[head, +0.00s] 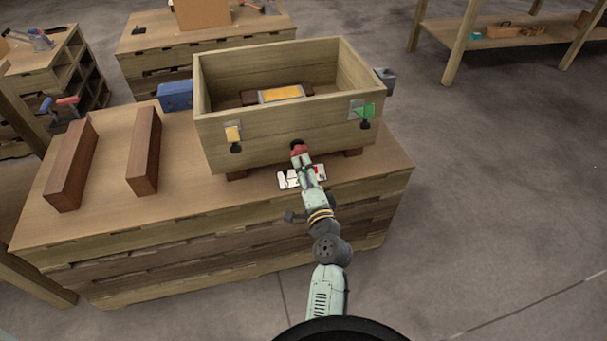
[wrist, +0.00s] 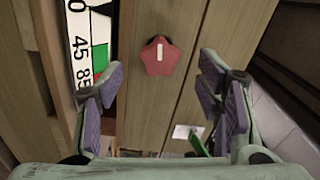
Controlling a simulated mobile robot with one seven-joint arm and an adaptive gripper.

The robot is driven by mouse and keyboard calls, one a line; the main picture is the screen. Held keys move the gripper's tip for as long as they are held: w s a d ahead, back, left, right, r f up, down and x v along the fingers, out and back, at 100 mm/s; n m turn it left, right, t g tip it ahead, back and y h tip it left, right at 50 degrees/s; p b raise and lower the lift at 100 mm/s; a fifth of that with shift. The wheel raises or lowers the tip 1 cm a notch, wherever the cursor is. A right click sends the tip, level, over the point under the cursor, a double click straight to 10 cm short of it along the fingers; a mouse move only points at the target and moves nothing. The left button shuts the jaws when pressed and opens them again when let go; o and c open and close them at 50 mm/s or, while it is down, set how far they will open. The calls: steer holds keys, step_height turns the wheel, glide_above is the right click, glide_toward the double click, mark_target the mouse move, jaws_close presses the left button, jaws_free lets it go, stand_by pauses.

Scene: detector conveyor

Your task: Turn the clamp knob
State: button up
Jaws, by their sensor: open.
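The clamp knob (wrist: 160,56) is red and star-shaped with a white line on its face. It sits on the front wall of the wooden box, and in the head view (head: 299,149) it shows low on that wall, just beyond my gripper (head: 304,161). In the wrist view my gripper (wrist: 162,84) is open, with one padded finger on each side below the knob. The fingers look apart from the knob. A white scale plate (wrist: 80,40) with numbers and green and red patches lies beside the knob.
The wooden box (head: 250,135) stands on a workbench (head: 110,210). Two brown bars (head: 72,165) and a blue box (head: 175,95) lie left. Floor is clear to the right.

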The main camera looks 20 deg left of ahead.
mark_target(300, 154)
steer(key=w+a+n+b, duration=0.1)
steer(key=w+n, duration=0.1)
steer(key=n, duration=0.2)
steer(key=w+a+n+b, duration=0.1)
steer(key=w+n, duration=0.1)
steer(key=n, duration=0.3)
steer(key=w+a+n+b, duration=0.1)
steer(key=w+n, duration=0.1)
steer(key=n, duration=0.3)
steer(key=shift+w+a+f, duration=0.2)
steer(key=shift+w+a, duration=0.15)
steer(key=shift+c, duration=0.2)
steer(key=c, duration=1.1)
steer(key=shift+c, duration=0.2)
